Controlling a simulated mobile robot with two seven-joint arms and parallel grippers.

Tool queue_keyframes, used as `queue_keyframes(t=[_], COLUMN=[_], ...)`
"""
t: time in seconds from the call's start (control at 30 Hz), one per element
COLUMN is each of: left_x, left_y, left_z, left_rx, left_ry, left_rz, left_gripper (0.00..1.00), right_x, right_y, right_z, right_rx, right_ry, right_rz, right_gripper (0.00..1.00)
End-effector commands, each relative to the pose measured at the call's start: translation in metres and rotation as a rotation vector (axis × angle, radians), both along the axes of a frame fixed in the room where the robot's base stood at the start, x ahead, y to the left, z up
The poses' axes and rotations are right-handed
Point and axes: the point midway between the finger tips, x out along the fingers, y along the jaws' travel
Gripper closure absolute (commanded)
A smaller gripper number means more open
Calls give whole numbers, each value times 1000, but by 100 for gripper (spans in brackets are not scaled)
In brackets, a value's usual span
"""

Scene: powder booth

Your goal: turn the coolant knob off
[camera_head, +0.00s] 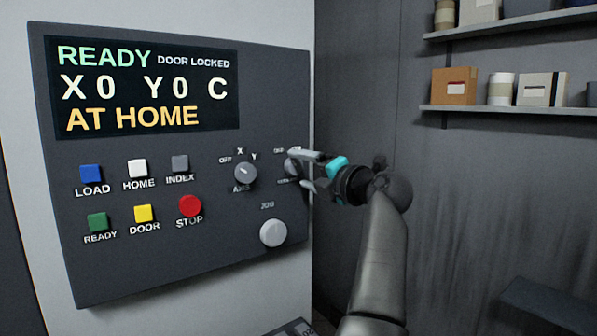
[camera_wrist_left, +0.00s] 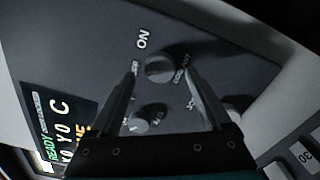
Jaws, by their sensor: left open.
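The coolant knob (camera_head: 292,165) is a small round grey knob at the right edge of the dark control panel, partly hidden by my left gripper (camera_head: 311,170) in the head view. In the left wrist view the knob (camera_wrist_left: 160,68) sits between the two fingertips of my left gripper (camera_wrist_left: 160,66), with an ON label beside it and a COOLANT label on the other side. The jaws are open, one finger on each side of the knob. I cannot tell whether they touch it, or which way its pointer faces. My right gripper is not in view.
The panel (camera_head: 270,80) also carries an axis knob (camera_head: 245,173), a white jog knob (camera_head: 273,232), a red stop button (camera_head: 190,206), several coloured buttons and a screen (camera_head: 140,90) reading READY, DOOR LOCKED. Shelves (camera_head: 510,109) with boxes hang on the right wall.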

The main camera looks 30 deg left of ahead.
Motion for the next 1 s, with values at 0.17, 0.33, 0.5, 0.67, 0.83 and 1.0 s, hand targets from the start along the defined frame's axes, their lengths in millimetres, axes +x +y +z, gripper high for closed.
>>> queue_keyframes(t=[0.17, 0.33, 0.5, 0.67, 0.83, 1.0], left_x=[-15, -31, -40, -46, -49, -49], left_y=[-41, -76, -98, -112, -118, -119], left_z=[-3, -2, -2, -1, -1, -1], left_rx=[-3, 0, 0, 0, -3, -3], left_ry=[0, 0, 2, 1, 2, 2], left_rz=[-5, -3, -1, 0, 0, 0], left_gripper=[19, 19, 19, 19, 19, 19], right_x=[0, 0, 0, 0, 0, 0], right_y=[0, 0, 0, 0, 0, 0], right_z=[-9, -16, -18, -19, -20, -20], right_rx=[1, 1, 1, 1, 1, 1], right_ry=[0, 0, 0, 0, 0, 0], right_rz=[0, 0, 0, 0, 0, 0], right_gripper=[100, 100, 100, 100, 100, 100])
